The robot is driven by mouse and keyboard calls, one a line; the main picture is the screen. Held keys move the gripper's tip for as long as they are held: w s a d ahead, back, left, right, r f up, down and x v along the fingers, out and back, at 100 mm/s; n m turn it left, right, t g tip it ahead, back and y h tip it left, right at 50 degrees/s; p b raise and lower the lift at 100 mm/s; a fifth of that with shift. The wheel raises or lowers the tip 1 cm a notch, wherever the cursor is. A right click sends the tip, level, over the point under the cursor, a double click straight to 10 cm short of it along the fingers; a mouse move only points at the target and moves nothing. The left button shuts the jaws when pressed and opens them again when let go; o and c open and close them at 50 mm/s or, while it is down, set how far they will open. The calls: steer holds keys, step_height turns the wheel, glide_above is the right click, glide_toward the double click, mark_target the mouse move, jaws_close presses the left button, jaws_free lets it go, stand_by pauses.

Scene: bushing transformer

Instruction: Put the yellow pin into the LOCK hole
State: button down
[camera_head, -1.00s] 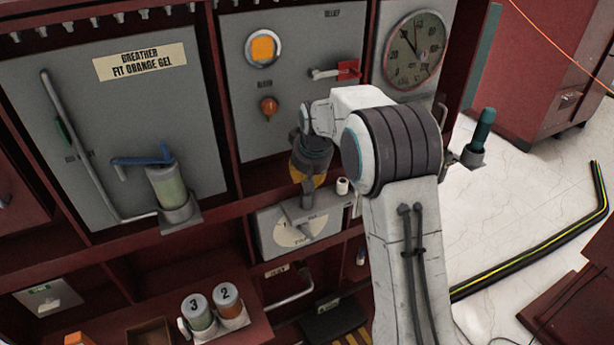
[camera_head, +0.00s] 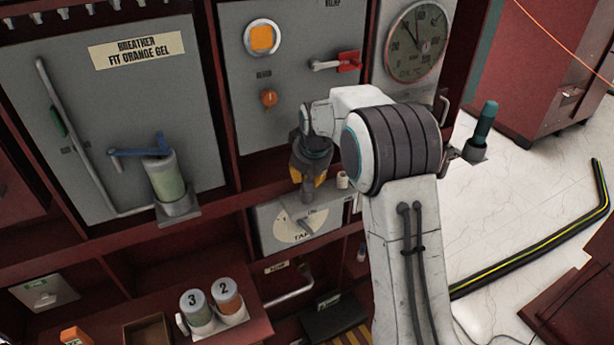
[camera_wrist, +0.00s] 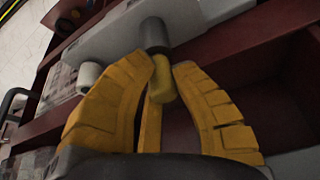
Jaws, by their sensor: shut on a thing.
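My gripper (camera_head: 308,182) hangs just above the grey TAP panel (camera_head: 335,210). In the wrist view its yellow fingers (camera_wrist: 163,75) are closed around a short yellow piece that looks like the yellow pin (camera_wrist: 163,90). The pin's far end meets a grey cylinder (camera_wrist: 154,36) at the panel's edge, which also shows below the gripper in the head view (camera_head: 306,196). I cannot tell whether the pin is inside the cylinder or only against it. No LOCK marking is readable, and the hole is not visible.
A white cylinder (camera_head: 342,180) stands close right of the gripper. Dark red shelf edges surround the panel. Canisters 3 and 2 (camera_head: 212,305) stand lower left.

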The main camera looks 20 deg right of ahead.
steer(key=c, duration=1.1)
jaws_free()
steer(key=v, duration=1.2)
steer(key=shift+w, duration=0.1)
steer(key=s+f+g, duration=0.3)
steer(key=s+f, duration=0.5)
steer(key=s, duration=0.2)
steer(key=shift+s+r+n+t, duration=0.15)
steer(key=shift+s+r+t, duration=0.4)
steer(key=shift+s, duration=3)
steer(key=shift+s+r+n+t, duration=0.2)
steer(key=shift+s+r, duration=0.55)
steer(key=shift+s, duration=2.85)
steer(key=shift+s+r+n+t, duration=0.1)
steer(key=shift+s+r+t, duration=0.5)
steer(key=shift+s, duration=2.95)
